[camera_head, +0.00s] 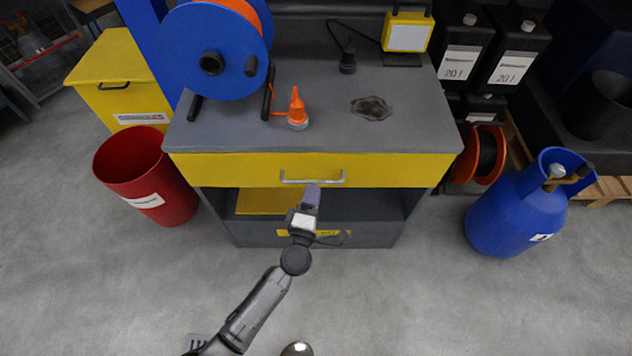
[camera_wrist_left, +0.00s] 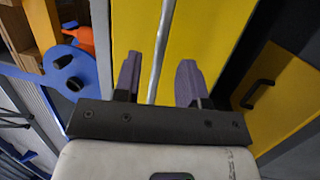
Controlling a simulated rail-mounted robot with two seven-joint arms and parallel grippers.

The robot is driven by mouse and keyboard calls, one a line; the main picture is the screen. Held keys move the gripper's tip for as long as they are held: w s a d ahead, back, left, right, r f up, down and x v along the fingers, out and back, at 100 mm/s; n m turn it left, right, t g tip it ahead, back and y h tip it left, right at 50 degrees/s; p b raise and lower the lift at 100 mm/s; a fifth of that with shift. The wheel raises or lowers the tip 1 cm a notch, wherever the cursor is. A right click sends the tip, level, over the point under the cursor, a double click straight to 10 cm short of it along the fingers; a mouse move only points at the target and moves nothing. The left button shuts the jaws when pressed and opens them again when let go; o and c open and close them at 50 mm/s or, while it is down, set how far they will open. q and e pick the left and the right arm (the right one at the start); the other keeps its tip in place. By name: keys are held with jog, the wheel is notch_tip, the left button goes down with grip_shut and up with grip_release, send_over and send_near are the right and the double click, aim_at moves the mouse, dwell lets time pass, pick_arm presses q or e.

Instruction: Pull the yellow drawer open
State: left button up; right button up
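The yellow drawer (camera_head: 230,168) is the wide front under the grey worktop, and it looks shut. Its silver bar handle (camera_head: 293,180) sits at the middle of the front. My left gripper (camera_head: 312,190) is at the handle, its purple fingers overlapping it in the head view. In the left wrist view, the gripper (camera_wrist_left: 159,82) is open, with one finger on each side of the handle (camera_wrist_left: 162,45). Gaps show between the bar and both fingers. The yellow drawer front (camera_wrist_left: 215,35) fills the middle behind them. My right gripper is in neither view.
The worktop (camera_head: 330,120) carries a blue reel (camera_head: 215,60), an orange cone-shaped nozzle (camera_head: 297,108) and a yellow lamp (camera_head: 407,32). A red bin (camera_head: 150,180) stands left and a blue gas cylinder (camera_head: 515,212) right. The floor in front is mostly clear.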

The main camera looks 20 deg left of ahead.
aim_at(316, 181)
pick_arm(q)
jog(key=shift+b+x, duration=0.35)
jog(key=shift+x, duration=1.75)
grip_shut()
